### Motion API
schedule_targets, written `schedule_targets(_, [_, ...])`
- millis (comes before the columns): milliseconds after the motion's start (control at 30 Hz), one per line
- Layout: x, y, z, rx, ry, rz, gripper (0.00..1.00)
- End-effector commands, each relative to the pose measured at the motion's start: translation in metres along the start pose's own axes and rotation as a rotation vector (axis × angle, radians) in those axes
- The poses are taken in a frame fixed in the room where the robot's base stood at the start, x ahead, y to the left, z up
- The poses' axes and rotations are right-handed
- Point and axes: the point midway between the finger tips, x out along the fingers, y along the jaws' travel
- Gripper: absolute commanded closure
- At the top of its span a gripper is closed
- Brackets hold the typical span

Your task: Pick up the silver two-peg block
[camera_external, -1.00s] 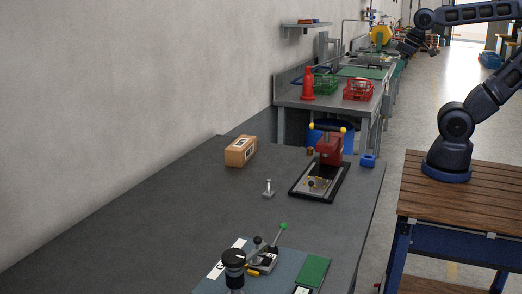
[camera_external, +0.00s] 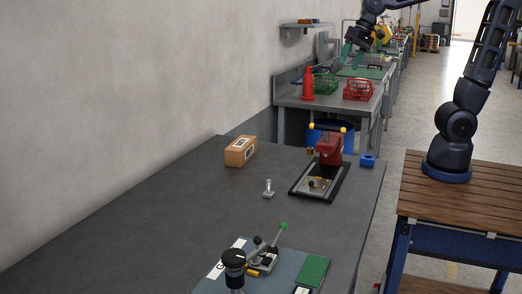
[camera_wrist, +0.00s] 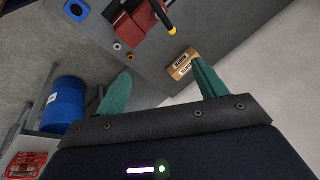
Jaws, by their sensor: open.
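The silver two-peg block (camera_external: 268,189) stands on the dark grey table, left of the black tray with the red press, in the external view. It looks small, with an upright part on a flat base. I cannot make it out in the wrist view. My gripper (camera_external: 357,52) is high up beyond the far end of the table, well away from the block. In the wrist view my gripper (camera_wrist: 162,86) shows its two green fingers spread wide with nothing between them.
A cardboard box (camera_external: 240,151) stands behind the block. The red press (camera_external: 329,149) sits on a black tray (camera_external: 297,193), with a blue block (camera_external: 367,160) beside it. A lever fixture (camera_external: 262,259) is at the front. Table left of the block is clear.

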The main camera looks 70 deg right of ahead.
Motion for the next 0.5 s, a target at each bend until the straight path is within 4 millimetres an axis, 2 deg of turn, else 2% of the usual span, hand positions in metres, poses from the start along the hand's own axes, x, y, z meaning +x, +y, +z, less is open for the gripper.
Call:
schedule_targets(33, [0.009, -0.018, -0.003, 0.029, -0.017, -0.005, 0.29])
schedule_targets(233, [0.042, -0.085, -0.009, 0.179, -0.072, -0.025, 0.29])
schedule_targets(500, [0.097, -0.176, 0.003, 0.386, -0.147, -0.027, 0.29])
